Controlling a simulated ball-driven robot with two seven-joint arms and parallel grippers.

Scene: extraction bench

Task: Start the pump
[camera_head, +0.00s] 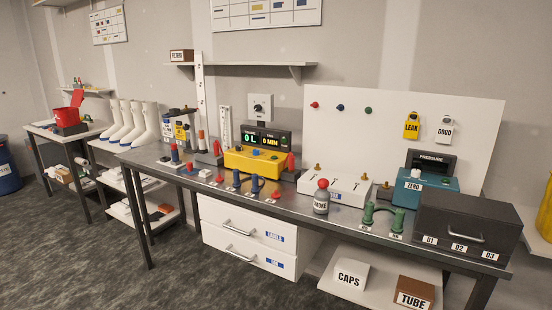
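A yellow box (240,161) with small buttons on its top sits at the middle of the long bench. Behind it stands a black display (267,138) with green digits that read 0 in litres and a second figure too small to read surely. No label on the yellow box is legible as a pump, so I cannot be sure it is the pump. Neither of my grippers is in view.
The metal bench (150,159) carries a grey bottle with a red cap (321,198), a white box (340,188), a green U-shaped piece (384,216), a teal pressure unit (428,191) and a black drawer case (465,223). Several small red and blue pieces line its front edge.

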